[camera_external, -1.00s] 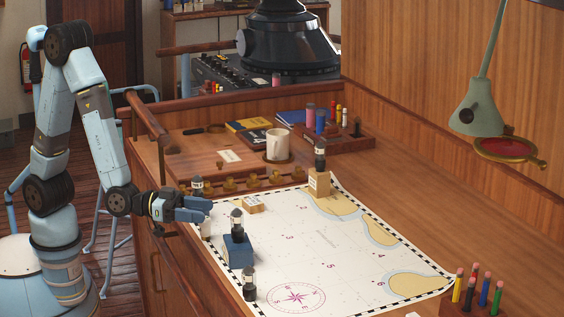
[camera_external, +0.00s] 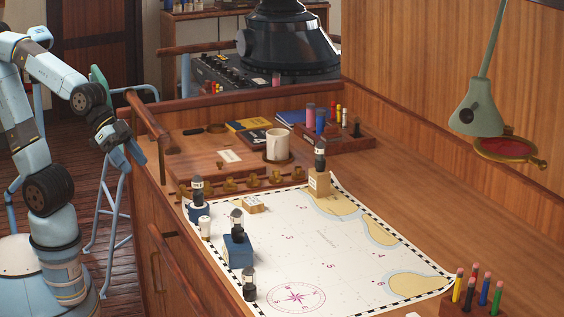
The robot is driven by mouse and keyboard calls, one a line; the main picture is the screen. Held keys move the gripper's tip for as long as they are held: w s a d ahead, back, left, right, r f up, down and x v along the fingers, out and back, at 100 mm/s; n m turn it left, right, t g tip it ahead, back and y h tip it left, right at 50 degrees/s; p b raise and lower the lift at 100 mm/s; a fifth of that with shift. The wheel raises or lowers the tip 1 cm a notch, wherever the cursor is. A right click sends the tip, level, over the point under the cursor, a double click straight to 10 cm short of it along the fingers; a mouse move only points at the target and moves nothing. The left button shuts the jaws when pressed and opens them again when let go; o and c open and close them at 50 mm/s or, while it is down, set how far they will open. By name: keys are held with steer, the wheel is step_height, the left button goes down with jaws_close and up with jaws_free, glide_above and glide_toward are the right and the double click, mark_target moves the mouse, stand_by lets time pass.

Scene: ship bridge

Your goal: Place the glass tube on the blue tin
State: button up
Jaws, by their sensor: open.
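A dark-capped tube with a pale label (camera_external: 197,184) stands upright on a small blue tin (camera_external: 200,211) at the chart's left corner. Similar capped tubes stand on a blue box (camera_external: 238,250), on the chart near the front (camera_external: 249,287), and on a wooden block (camera_external: 319,184) at the back. Which of them the task calls the glass tube is too small to tell. My gripper (camera_external: 122,139) is empty and open, left of the desk's rail and well apart from the tubes. Its fingers are small and dark here.
A small pale piece (camera_external: 205,228) stands in front of the blue tin. A low wooden block (camera_external: 253,204) lies on the chart (camera_external: 330,250). A wooden rail (camera_external: 150,122) edges the desk's left side. A mug (camera_external: 277,144) and a pen rack stand behind. The chart's middle is clear.

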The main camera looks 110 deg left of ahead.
steer(key=s+a+r+g+y, duration=0.1)
steer(key=s+a+g, duration=0.2)
steer(key=s, duration=1)
steer(key=shift+a, duration=0.2)
